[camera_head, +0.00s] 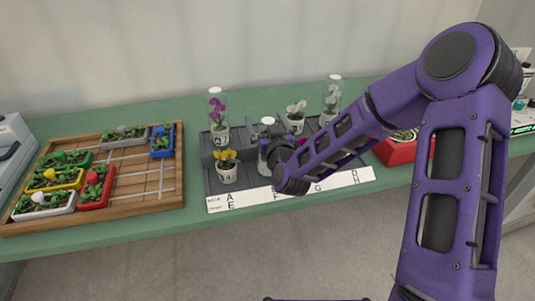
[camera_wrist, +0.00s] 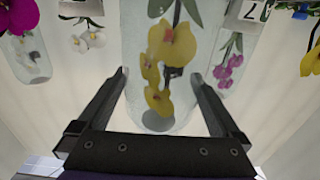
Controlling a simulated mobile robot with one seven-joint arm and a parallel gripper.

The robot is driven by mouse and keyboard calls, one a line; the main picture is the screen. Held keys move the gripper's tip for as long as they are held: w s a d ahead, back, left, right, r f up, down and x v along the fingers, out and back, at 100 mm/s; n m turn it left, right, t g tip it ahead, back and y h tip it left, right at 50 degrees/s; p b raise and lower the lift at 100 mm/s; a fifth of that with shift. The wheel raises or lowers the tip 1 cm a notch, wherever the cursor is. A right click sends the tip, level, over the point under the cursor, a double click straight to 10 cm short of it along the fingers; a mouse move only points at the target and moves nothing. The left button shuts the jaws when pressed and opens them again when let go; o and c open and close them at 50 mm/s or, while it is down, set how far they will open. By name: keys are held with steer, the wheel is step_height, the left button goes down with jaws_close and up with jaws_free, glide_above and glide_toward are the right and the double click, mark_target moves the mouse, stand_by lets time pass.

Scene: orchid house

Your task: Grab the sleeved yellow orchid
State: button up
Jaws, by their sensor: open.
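In the wrist view, the sleeved yellow orchid (camera_wrist: 172,45) hangs upside down in the picture, its yellow blooms inside a clear sleeve. My gripper (camera_wrist: 160,75) is open, with one finger on each side of the sleeve. The sleeve lies between the fingers, with a small gap showing near the left fingertip; I cannot tell whether the right finger touches it. Its pot is outside the wrist picture. In the head view, my gripper (camera_head: 277,155) is over the middle of the dark tray, and my arm and gripper hide most of what stands there.
The dark tray (camera_head: 214,185) holds a sleeved magenta orchid (camera_head: 217,107), an unsleeved yellow orchid (camera_head: 227,168), a white orchid (camera_head: 296,115) and a sleeved white orchid (camera_head: 332,95). A wooden board (camera_head: 150,190) with small planters lies left. Green bench (camera_head: 195,230) shows along the front.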

steer(key=shift+s, duration=0.1)
steer(key=shift+c, duration=0.3)
jaws_close()
